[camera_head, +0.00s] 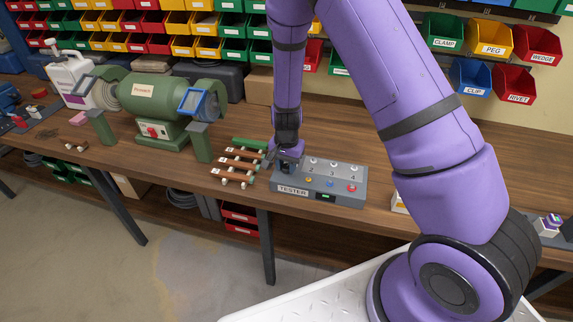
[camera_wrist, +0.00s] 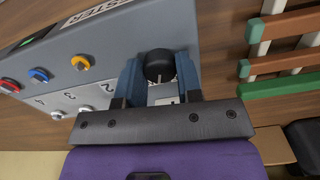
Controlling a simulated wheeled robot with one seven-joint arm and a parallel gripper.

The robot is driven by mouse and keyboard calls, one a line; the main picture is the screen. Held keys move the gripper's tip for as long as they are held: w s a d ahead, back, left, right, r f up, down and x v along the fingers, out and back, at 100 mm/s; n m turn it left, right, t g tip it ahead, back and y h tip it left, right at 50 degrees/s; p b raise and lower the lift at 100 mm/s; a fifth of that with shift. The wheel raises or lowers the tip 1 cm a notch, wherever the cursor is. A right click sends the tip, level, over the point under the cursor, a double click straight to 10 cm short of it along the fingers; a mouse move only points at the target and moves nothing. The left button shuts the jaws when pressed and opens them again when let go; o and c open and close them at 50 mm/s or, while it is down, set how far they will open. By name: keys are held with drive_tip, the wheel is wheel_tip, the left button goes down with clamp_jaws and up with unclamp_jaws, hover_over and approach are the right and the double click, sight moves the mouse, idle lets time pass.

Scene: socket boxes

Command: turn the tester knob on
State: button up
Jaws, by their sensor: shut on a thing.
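The tester (camera_head: 345,172) is a grey box on the workbench, with the label TESTER on its front and a small lit green display. Its top has numbered silver switches (camera_head: 332,166), and yellow, blue and red buttons. My gripper (camera_head: 287,165) reaches down at the tester's left end and hides the knob in the head view. In the wrist view, the black knob (camera_wrist: 159,66) sits between my blue fingers (camera_wrist: 160,78), which are shut on its sides. A pale pointer mark shows on the knob's near side. A number label below the knob is partly covered by my gripper.
A rack of brown and green bars (camera_head: 240,165) lies just left of the tester. A green bench grinder (camera_head: 150,105) stands further left. Coloured bins (camera_head: 490,40) line the wall behind. My arm crosses over the bench right of the tester.

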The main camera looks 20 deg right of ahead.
sight(286, 166)
drive_tip(key=shift+m, duration=0.8)
drive_tip(key=o, duration=0.9)
drive_tip(key=shift+o, duration=0.2)
wheel_tip(286, 166, up, 11)
